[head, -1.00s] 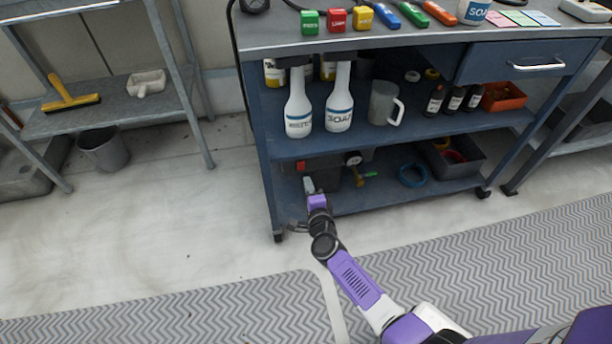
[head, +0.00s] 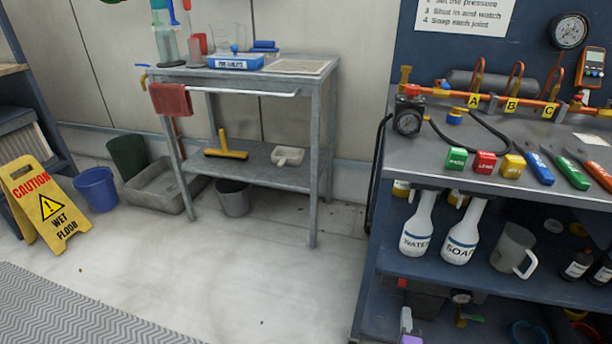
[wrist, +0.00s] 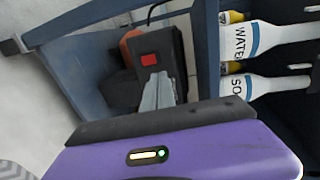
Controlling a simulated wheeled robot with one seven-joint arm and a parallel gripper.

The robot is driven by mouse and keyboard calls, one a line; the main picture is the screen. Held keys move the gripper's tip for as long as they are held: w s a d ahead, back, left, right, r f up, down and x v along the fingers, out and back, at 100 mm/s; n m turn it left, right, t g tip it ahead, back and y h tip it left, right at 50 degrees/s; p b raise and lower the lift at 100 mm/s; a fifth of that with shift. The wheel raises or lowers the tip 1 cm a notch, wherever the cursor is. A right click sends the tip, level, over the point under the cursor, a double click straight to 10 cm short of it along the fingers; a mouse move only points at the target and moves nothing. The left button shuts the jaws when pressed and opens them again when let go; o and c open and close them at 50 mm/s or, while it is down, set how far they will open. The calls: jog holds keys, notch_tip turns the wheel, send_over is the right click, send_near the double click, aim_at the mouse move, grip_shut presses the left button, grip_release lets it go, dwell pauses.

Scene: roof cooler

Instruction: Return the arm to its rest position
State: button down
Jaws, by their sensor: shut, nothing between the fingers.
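My gripper (wrist: 158,92) is shut and empty in the wrist view, its grey fingers pressed together above the purple housing. In the head view only the tip of my gripper (head: 406,319) shows at the bottom edge, in front of the blue cart's lower shelf. The rest of my arm is out of the head view. In the wrist view a dark box with a red square (wrist: 149,60) lies just beyond the fingers; I cannot tell whether they touch it.
The WATER bottle (head: 417,224) and SOAP bottle (head: 463,232) stand on the blue cart's (head: 395,262) middle shelf, beside a grey mug (head: 512,249). A grey metal table (head: 323,150) stands left of it. A yellow wet-floor sign (head: 45,203) stands far left. The floor between is clear.

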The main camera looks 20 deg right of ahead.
jog(key=s+a+r+n+t+y, duration=0.2)
jog(key=s+a+r+n+t, duration=0.15)
jog(key=a+r+n, duration=0.45)
jog(key=s+a+r+n+g+y, duration=0.15)
jog(key=s+a+r+n, duration=0.35)
jog(key=s, duration=0.5)
jog(key=s+a+r+n+y, duration=0.3)
jog(key=s+r+n, duration=0.3)
jog(key=s, duration=0.3)
jog(key=s+a+r+n+y, duration=0.2)
jog(key=s+a+r+n, duration=0.35)
jog(key=s, duration=0.45)
notch_tip(320, 180, up, 28)
jog(key=p, duration=2.8)
jog(key=shift+w+d, duration=0.15)
jog(key=shift+d, duration=0.3)
jog(key=shift+f, duration=0.15)
